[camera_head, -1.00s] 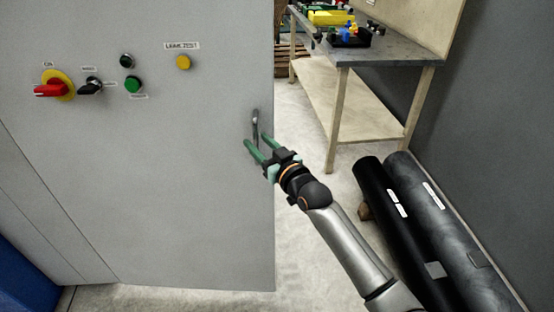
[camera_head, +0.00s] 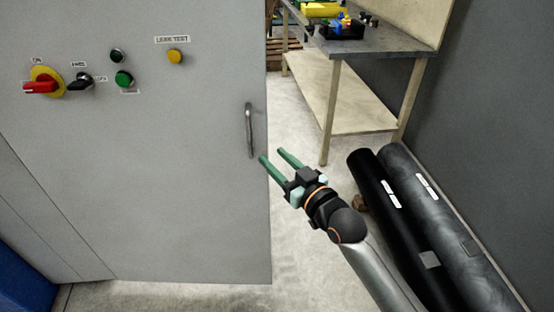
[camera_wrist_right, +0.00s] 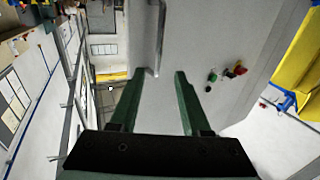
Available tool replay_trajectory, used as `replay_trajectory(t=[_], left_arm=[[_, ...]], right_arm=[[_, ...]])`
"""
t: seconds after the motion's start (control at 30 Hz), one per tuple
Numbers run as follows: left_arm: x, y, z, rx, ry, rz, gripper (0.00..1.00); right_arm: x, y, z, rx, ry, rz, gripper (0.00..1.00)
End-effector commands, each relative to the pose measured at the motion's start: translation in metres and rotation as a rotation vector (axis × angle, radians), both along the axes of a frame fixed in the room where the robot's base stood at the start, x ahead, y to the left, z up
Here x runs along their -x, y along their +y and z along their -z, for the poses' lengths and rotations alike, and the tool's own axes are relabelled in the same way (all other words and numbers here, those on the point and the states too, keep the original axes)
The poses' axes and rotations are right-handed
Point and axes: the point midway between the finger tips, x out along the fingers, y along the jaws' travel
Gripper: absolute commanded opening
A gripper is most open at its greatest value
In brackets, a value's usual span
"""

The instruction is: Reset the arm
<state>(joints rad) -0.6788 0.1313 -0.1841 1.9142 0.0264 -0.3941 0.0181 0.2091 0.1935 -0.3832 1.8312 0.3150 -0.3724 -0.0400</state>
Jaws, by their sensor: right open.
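My right gripper (camera_head: 277,158) has green fingers and is open and empty. It is apart from the cabinet's metal handle (camera_head: 249,130), a little below and to the right of it in the head view. In the right wrist view the two fingers (camera_wrist_right: 165,77) are spread, with the handle (camera_wrist_right: 158,45) beyond and between them. The grey cabinet (camera_head: 160,200) carries a red rotary switch on a yellow plate (camera_head: 43,86), a black selector, a green button (camera_head: 124,79) and a yellow button (camera_head: 175,56). My left gripper is not in view.
A workbench (camera_head: 365,45) with yellow and black items stands at the back right. Black cylinders (camera_head: 440,215) lie on the floor along the right wall, close to my right arm. Floor between the cabinet and the bench is clear.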

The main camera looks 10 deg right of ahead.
Motion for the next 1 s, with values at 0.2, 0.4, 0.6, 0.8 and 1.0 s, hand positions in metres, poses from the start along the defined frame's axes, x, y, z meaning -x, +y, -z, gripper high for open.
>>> replay_trajectory(t=[0.2,0.4,0.6,0.8,1.0], left_arm=[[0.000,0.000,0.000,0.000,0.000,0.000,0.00],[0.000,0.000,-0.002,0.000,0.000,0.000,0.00],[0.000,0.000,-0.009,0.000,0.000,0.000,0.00],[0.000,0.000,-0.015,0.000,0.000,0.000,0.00],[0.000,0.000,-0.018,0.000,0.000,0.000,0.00]], right_arm=[[0.000,0.000,0.000,0.000,0.000,0.000,0.47],[0.014,-0.007,0.033,0.005,0.067,0.021,0.47],[0.077,-0.033,0.134,0.042,0.279,0.096,0.47],[0.171,-0.064,0.224,0.108,0.509,0.171,0.47],[0.250,-0.086,0.271,0.170,0.668,0.216,0.47]])
